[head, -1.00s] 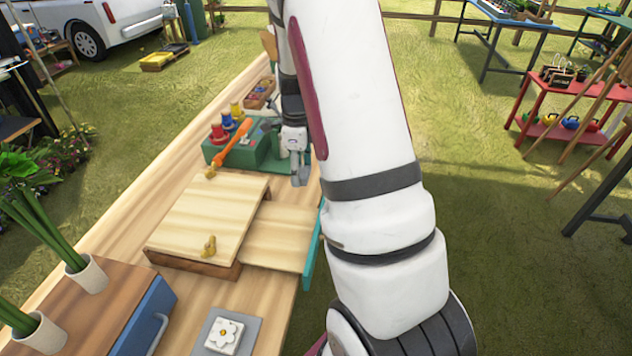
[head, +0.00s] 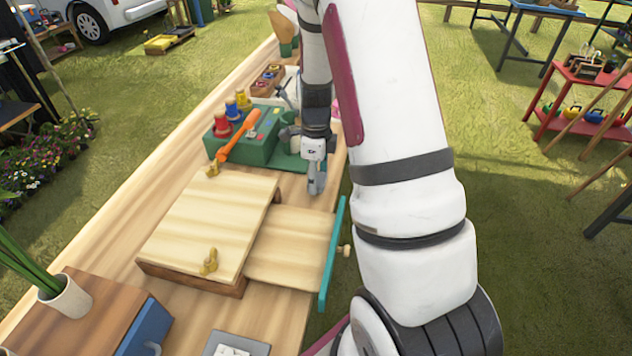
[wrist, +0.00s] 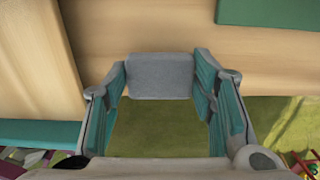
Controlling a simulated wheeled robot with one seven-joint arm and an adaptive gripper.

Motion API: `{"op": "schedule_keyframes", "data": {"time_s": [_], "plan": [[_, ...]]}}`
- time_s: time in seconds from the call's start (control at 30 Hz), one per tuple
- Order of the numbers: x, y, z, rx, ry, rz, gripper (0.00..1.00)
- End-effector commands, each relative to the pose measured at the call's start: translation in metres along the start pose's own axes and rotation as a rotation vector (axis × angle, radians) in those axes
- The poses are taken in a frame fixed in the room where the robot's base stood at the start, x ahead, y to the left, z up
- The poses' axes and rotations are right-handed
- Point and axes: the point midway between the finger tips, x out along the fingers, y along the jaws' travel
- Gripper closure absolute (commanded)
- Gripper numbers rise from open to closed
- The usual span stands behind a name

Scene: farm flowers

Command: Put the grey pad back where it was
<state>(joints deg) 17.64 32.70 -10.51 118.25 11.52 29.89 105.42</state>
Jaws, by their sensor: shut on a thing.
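A small grey pad (wrist: 160,75) is between the two teal-lined fingers of my gripper (wrist: 162,92) in the wrist view, gripped at its sides near the fingertips. In the head view my gripper (head: 316,188) points down near the right edge of the wooden table, just beyond the pulled-out board with the teal front. The pad is too small there to tell apart from the fingertips. In the wrist view, grass shows between the fingers below the pad, and bare wood lies behind it.
A wooden press (head: 215,225) with yellow wing nuts stands near the gripper, its teal-fronted board (head: 332,255) sticking out right. A green machine (head: 265,140) with spools and an orange lever is behind. A grey mat (head: 236,342) lies at the bottom edge.

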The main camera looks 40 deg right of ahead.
Motion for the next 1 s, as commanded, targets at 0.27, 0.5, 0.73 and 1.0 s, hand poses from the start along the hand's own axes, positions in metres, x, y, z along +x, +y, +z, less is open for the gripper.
{"op": "schedule_keyframes", "data": {"time_s": [0.27, 0.5, 0.73, 1.0], "plan": [[0.022, 0.0, 0.0, 0.0, 0.0, -0.001, 0.75], [0.025, 0.0, 0.0, 0.001, 0.0, 0.0, 0.75], [0.025, 0.0, 0.0, 0.001, 0.0, 0.0, 0.29], [0.022, 0.0, -0.001, 0.0, 0.0, 0.0, 0.29]]}}
